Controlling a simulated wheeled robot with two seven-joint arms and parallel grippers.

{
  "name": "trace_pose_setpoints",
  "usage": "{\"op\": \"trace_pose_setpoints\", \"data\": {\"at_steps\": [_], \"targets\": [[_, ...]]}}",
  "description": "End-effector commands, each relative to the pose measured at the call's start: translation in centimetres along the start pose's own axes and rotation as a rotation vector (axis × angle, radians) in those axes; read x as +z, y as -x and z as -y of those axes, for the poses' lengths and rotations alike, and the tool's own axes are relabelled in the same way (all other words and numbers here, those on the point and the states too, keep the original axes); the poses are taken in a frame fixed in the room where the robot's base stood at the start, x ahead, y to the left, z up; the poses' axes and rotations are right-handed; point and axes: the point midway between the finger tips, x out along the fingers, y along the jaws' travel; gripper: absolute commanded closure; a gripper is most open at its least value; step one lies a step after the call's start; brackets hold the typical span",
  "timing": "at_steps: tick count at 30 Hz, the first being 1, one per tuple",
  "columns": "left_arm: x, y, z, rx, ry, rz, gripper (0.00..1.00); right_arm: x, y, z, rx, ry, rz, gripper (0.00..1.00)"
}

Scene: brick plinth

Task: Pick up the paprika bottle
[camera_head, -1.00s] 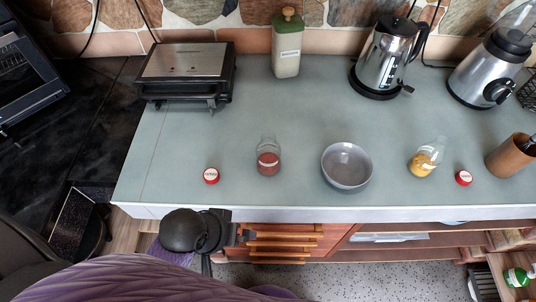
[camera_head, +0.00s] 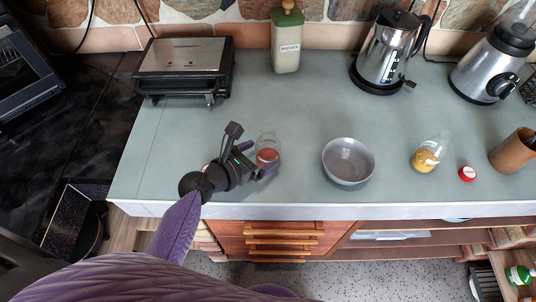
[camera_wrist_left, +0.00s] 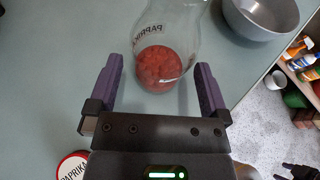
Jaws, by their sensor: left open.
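The paprika bottle (camera_head: 267,153) is clear glass with red powder in its bottom and stands on the grey-green counter, left of the bowl. In the left wrist view the bottle (camera_wrist_left: 162,62) shows its "PAPRIKA" label, with its top cut off. My left gripper (camera_head: 245,158) is open just left of the bottle in the head view. In the wrist view the left gripper's two purple fingers (camera_wrist_left: 160,82) lie on either side of the bottle's lower part, with gaps visible. The red paprika lid (camera_wrist_left: 73,167) lies on the counter near the gripper.
A grey bowl (camera_head: 348,161) stands right of the bottle. Further right are a bottle with yellow powder (camera_head: 427,156), a red lid (camera_head: 467,174) and a brown cup (camera_head: 513,151). A grill (camera_head: 184,70), green canister (camera_head: 287,42), kettle (camera_head: 386,52) and blender (camera_head: 487,68) stand behind.

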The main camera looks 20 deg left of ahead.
Motion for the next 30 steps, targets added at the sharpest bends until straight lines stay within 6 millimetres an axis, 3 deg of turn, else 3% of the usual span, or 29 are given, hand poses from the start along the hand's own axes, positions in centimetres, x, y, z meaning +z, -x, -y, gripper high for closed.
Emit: {"op": "trace_pose_setpoints", "data": {"at_steps": [1, 4, 12, 24, 30], "targets": [[-0.7, -1.3, 0.1, 0.000, 0.000, 0.001, 0.00, 0.2, -1.0, 0.0, 0.000, 0.000, 0.003, 0.41], [-0.6, -3.0, 0.1, 0.000, -0.001, 0.000, 0.00, 0.3, -1.5, 0.0, 0.000, 0.000, 0.004, 0.41], [-0.3, -3.6, 0.2, 0.000, -0.003, -0.001, 0.00, 0.3, -1.5, -0.1, 0.001, 0.001, 0.005, 0.41], [-0.3, -3.6, 0.2, 0.000, -0.004, -0.001, 0.80, 0.3, -1.5, -0.1, 0.001, 0.001, 0.005, 0.41], [-0.3, -3.5, 0.2, -0.001, -0.004, -0.001, 0.80, 0.3, -1.5, -0.1, 0.001, 0.001, 0.005, 0.41]]}}
